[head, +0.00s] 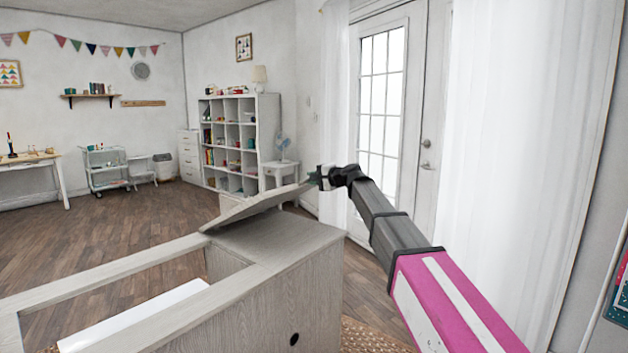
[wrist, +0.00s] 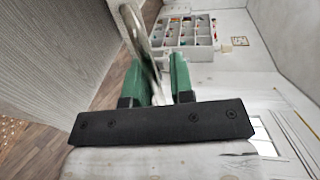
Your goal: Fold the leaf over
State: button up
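The grey wood leaf (head: 258,206) of the sewing cabinet (head: 290,285) is tilted in the head view. Its left edge is low at the cabinet top, and its right edge is raised above the cabinet's far right side. My gripper (head: 318,178) is at that raised right end. In the wrist view, the leaf (wrist: 146,50) shows nearly edge-on and runs down between the green fingers of my gripper (wrist: 157,80). The finger contact is partly hidden.
The cabinet top has a rectangular opening with a white panel (head: 135,318) inside. A white cube shelf (head: 240,140) and a small side table with a fan (head: 282,146) stand behind. A curtain (head: 510,150) and glazed door (head: 382,110) are to the right. Wood floor is clear at left.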

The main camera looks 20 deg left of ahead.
jog(key=shift+o, duration=0.4)
jog(key=v, duration=1)
jog(key=shift+s+d, duration=0.2)
jog(key=shift+d, duration=0.15)
